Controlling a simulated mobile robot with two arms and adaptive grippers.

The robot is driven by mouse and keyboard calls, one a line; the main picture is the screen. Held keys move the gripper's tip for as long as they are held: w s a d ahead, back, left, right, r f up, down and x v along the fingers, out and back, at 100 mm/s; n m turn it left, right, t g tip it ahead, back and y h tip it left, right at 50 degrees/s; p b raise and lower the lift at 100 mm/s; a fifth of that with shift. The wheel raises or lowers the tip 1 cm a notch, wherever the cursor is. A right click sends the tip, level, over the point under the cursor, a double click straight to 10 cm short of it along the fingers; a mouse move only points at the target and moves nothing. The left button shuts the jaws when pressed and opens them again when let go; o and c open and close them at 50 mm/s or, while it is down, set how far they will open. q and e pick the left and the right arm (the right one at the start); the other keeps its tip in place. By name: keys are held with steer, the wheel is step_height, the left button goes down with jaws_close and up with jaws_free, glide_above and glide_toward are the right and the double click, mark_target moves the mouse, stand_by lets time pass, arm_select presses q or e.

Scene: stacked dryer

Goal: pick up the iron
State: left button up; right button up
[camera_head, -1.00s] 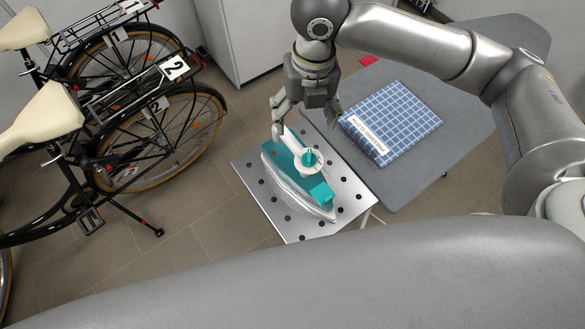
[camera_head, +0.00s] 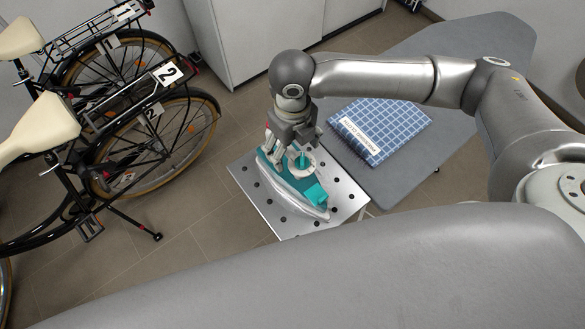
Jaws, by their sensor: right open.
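The iron (camera_head: 306,191) is teal and white and sits on a perforated metal plate (camera_head: 345,193) at the end of the ironing board. My right gripper (camera_head: 283,155) is over the iron's far end, pointing down, with its fingers close around the handle area. The fingers are open, and whether they touch the iron I cannot tell. The gripper and wrist hide the iron's far end and part of its handle. My left gripper is not in view.
The grey ironing board (camera_head: 400,179) carries a folded blue checked cloth (camera_head: 382,128) right of the gripper. Bicycles (camera_head: 150,150) stand at the left. A white cabinet (camera_head: 255,40) is behind. Tiled floor (camera_head: 185,245) is free between the bicycles and the plate.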

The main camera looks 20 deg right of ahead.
steer(key=shift+f, duration=1.1)
steer(key=c, duration=1.2)
steer(key=shift+w+r, duration=0.15)
steer(key=shift+r, duration=0.05)
steer(key=shift+c, duration=0.9)
steer(key=shift+r, duration=0.1)
